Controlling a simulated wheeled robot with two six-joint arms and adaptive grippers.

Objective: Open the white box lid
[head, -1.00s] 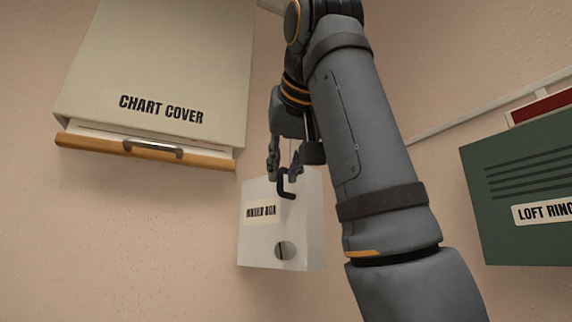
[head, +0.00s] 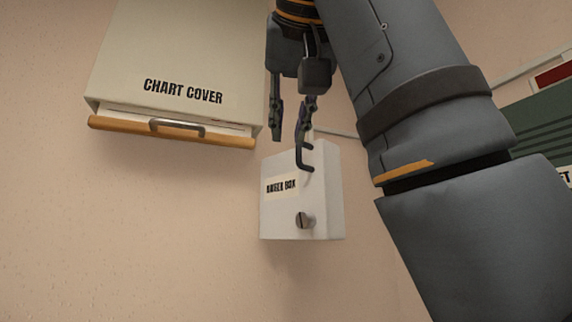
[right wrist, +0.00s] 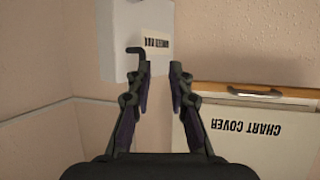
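The white box (head: 326,185) hangs on the wall, with a partly legible label that seems to end in "BOX" and a round slotted knob (head: 305,220) low on its front. Its front looks closed. A dark hook-shaped handle (head: 304,164) sticks out near its top; it also shows in the right wrist view (right wrist: 136,51). My right gripper (head: 288,138) is open and empty, its fingertips by the handle and in front of the box's upper part. In the right wrist view, its fingers (right wrist: 161,70) stand apart with the handle just to their left. My left gripper is out of view.
A cream chart cover (head: 180,60) with a wooden bottom rail (head: 170,132) and metal handle (head: 178,126) is at upper left, close to my right gripper. A green box (head: 548,125) is partly hidden behind my right arm. The wall below is bare.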

